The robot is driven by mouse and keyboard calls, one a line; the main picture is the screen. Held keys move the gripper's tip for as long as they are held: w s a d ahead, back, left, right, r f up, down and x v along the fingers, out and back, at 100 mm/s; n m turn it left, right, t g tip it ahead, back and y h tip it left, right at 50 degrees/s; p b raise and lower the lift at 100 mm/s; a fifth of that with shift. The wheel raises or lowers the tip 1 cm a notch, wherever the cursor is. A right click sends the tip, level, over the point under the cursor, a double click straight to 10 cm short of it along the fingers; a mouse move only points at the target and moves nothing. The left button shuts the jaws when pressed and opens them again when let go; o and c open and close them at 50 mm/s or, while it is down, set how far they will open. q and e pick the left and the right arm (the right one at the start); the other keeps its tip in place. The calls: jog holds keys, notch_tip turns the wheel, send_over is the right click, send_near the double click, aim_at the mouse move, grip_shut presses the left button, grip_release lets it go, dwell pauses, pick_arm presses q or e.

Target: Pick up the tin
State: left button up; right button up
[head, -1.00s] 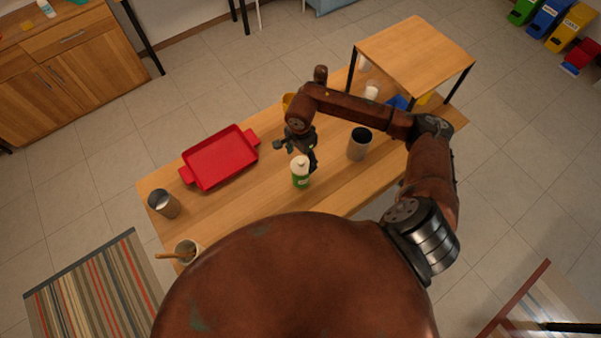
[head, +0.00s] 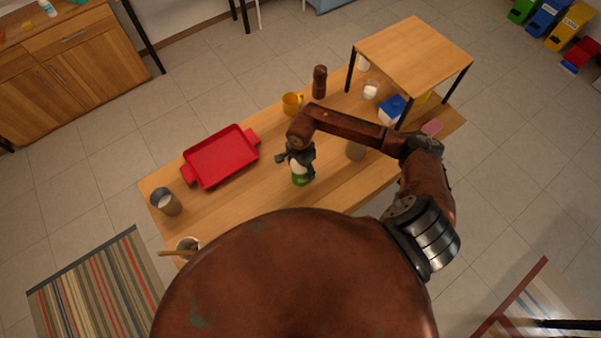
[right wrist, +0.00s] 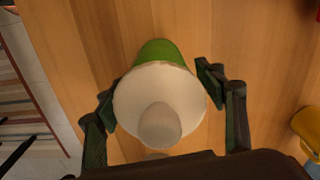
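A green bottle-like container with a white cone-shaped top (head: 300,179) stands upright on the table. In the right wrist view its white top and rounded tip (right wrist: 160,110) face the camera, with the green body (right wrist: 162,52) behind. My right gripper (head: 296,159) is over it, open, with one finger on each side; whether they touch it I cannot tell. A metallic open-topped cylinder (head: 166,203) stands at the table's left end. Which one is the tin is unclear. My left gripper is not in view.
A red tray (head: 221,158) lies left of my gripper on the wooden table (head: 240,205). A yellow mug (head: 292,103) and a brown grinder (head: 319,82) stand behind. A raised wooden shelf (head: 414,55) is at the right end. A pot with a wooden spoon (head: 172,253) is at front left.

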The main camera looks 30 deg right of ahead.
jog(key=c, duration=1.1)
jog(key=shift+r, duration=0.15)
